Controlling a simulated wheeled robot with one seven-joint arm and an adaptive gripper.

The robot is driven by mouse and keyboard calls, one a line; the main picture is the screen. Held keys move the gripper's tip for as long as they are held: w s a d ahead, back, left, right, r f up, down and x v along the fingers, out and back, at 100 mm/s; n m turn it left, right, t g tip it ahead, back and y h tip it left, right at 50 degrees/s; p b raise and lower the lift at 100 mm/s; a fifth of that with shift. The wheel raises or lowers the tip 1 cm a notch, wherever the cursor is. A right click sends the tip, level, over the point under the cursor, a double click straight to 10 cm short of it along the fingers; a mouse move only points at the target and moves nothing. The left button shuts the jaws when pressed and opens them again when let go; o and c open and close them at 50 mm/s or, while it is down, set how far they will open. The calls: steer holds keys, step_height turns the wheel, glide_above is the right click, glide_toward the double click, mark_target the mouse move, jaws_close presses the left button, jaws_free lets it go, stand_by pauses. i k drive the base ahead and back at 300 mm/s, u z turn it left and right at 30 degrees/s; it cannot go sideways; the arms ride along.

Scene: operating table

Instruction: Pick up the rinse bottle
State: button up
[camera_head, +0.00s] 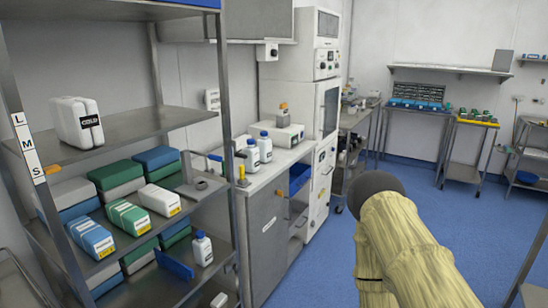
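Two white bottles with blue caps stand upright side by side on the counter, a nearer bottle (251,156) and a farther bottle (265,149). My arm, in a cream cover with a dark rounded part, rises at the lower right, apart from all the bottles. No gripper fingers show.
The metal rack (110,140) at left holds boxed packs and a white pack (77,122). A white device (283,134) sits behind the bottles on the counter (262,178). A tall cabinet (322,120) stands beyond. Blue floor (318,250) is clear between counter and arm.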

mark_target(252, 164)
steer(key=i, duration=1.5)
steer(key=u, duration=0.05)
